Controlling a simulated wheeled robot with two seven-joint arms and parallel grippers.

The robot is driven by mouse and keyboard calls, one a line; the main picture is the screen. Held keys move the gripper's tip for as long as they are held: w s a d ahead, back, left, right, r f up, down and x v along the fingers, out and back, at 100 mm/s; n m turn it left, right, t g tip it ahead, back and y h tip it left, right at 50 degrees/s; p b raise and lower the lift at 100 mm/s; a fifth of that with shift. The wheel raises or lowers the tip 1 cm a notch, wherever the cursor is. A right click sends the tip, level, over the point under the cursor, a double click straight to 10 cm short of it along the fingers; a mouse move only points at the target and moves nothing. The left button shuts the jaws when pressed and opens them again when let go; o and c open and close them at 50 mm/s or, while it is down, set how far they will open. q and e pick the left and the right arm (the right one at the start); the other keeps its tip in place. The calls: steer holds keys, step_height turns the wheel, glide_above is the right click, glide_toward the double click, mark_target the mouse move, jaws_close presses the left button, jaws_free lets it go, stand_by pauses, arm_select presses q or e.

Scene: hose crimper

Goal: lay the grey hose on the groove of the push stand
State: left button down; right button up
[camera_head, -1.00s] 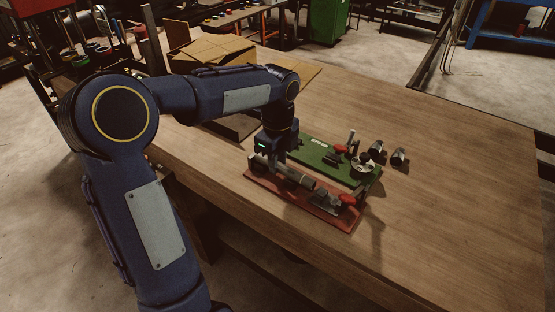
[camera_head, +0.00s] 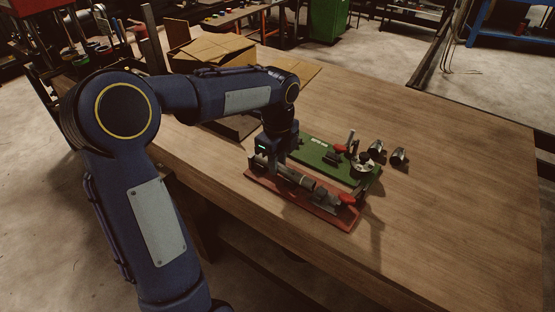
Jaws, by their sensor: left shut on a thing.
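The grey hose (camera_head: 296,178) is a short tube lying lengthwise over the red stand (camera_head: 285,199). The red stand has a long flat base on the table and a red-handled clamp (camera_head: 342,200) at its right end. My left gripper (camera_head: 275,167) points down and is shut on the hose near its left part. The gripper hides part of the hose and the groove under it, so I cannot tell whether the hose touches the groove. My right gripper is not in view.
A green stand (camera_head: 313,149) with a red-handled clamp lies just behind the red one. Two metal fittings (camera_head: 376,147) (camera_head: 399,156) lie to its right. A cardboard box (camera_head: 222,48) is at the back left. The wooden table (camera_head: 450,190) is clear on the right.

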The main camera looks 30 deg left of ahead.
arm_select(q)
steer(key=c, duration=1.2)
jaws_free()
steer(key=shift+o, duration=0.2)
steer(key=shift+r, duration=0.1)
steer(key=shift+r+p, duration=3.7)
steer(key=shift+r, duration=0.25)
steer(key=s+d+n+t+h, duration=0.2)
steer(key=s+d+n, duration=0.1)
steer(key=s+n, duration=0.7)
steer(key=s+d+n+t+h, duration=0.1)
steer(key=s+d+n+t, duration=0.2)
steer(key=s+n, duration=0.8)
steer(key=shift+s+d+r+t+h, duration=0.3)
steer(key=shift+s+d+r+h, duration=0.15)
steer(key=shift+s+d, duration=0.2)
